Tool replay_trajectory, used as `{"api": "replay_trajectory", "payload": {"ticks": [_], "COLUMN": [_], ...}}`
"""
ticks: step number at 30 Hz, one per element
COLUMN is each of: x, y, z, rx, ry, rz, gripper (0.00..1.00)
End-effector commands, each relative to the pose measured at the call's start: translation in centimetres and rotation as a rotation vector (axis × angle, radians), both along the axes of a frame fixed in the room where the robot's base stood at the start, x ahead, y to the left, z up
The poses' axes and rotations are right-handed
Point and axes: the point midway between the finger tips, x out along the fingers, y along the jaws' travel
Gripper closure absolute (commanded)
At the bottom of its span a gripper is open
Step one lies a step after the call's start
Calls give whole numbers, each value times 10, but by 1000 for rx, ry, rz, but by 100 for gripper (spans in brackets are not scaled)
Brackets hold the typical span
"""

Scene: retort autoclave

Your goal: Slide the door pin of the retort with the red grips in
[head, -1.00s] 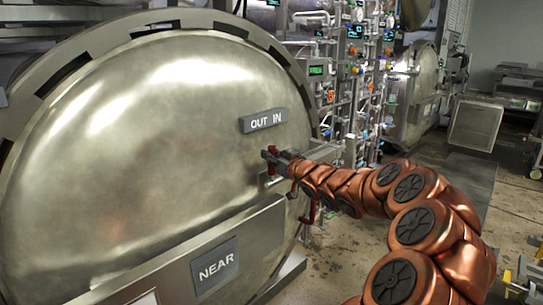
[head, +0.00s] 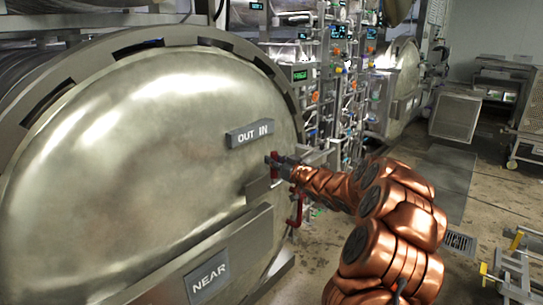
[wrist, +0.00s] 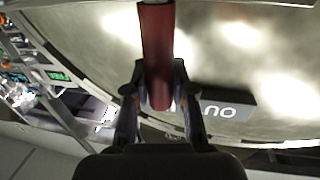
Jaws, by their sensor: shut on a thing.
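The round metal retort door (head: 120,160) fills the left of the head view, with a NEAR plate (head: 211,277) and an OUT IN sign (head: 250,132). Below the sign, a red grip (head: 273,160) stands out from the door pin. My gripper (head: 279,163) is shut on this grip. In the wrist view the red grip (wrist: 157,45) runs between my two fingers (wrist: 160,88), with part of the sign (wrist: 222,105) behind. A second red handle (head: 297,209) hangs lower at the door edge. The pin itself is mostly hidden by my gripper.
Racks of pipes, valves and gauges (head: 335,90) stand close behind the door's right edge. Another retort (head: 400,88) is farther back. A yellow-and-grey frame (head: 515,270) is on the floor at lower right. Open floor (head: 480,205) lies to the right.

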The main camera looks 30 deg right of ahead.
Motion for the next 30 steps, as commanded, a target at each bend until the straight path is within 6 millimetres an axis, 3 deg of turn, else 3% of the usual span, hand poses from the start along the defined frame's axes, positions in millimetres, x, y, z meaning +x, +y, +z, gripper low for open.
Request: {"api": "replay_trajectory", "payload": {"ticks": [16, 17, 18, 24, 30], "x": [3, 3, 3, 3, 3], "y": [-13, -14, -14, -12, -11], "z": [3, 3, 3, 2, 1], "rx": [2, 2, 2, 1, 1], "ry": [-6, -6, -6, -4, -3], "rz": [-4, -4, -4, -2, 1], "gripper": [100, 73, 69, 49, 49]}}
